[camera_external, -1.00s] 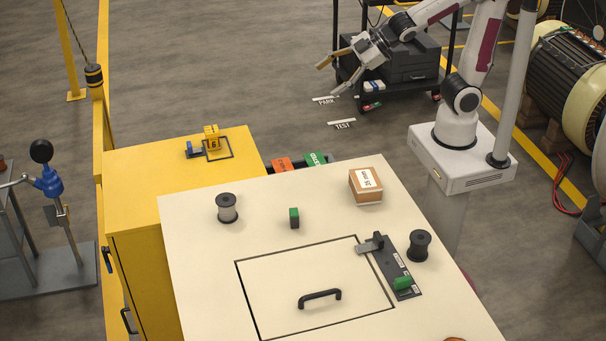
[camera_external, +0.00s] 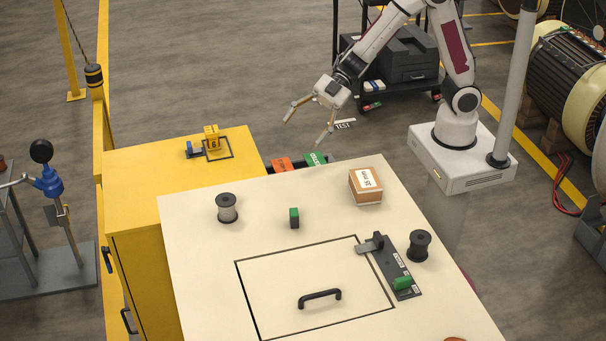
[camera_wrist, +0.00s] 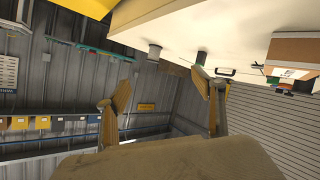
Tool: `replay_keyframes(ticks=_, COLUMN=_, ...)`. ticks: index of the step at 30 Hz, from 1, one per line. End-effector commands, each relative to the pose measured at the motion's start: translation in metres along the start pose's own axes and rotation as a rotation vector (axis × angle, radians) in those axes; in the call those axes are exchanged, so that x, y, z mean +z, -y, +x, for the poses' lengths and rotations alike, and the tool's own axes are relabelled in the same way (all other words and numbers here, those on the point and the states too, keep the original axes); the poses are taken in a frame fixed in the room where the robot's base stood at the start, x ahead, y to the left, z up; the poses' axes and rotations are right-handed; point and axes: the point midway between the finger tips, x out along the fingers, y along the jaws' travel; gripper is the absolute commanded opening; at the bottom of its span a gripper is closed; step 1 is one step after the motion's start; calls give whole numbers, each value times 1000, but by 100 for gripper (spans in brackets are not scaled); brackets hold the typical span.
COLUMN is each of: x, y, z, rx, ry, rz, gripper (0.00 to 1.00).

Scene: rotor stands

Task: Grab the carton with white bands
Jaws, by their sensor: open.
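The carton with white bands (camera_external: 366,184) is a small brown box with a white label, standing at the back right of the cream tabletop (camera_external: 210,275). In the wrist view the carton (camera_wrist: 292,53) shows at the upper right edge, partly cut off. My gripper (camera_external: 306,130) is open and empty. It hangs in the air above and behind the table's far edge, up and to the left of the carton and apart from it. In the wrist view its two fingers (camera_wrist: 163,108) are spread, with nothing between them.
A black handle (camera_external: 320,298) rises from the hatch. A yellow cabinet (camera_external: 140,205) adjoins at left. The tabletop between the green block and the carton is clear.

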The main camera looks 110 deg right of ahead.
Motion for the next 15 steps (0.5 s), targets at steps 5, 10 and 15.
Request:
replay_keyframes(ticks=5, x=6, y=34, z=17, rx=-141, ry=-102, rz=9, gripper=68)
replay_keyframes(ticks=10, x=9, y=69, z=22, rx=-281, ry=-206, rz=33, gripper=68)
replay_keyframes(ticks=15, x=13, y=102, z=18, rx=-422, ry=-312, rz=79, gripper=68)
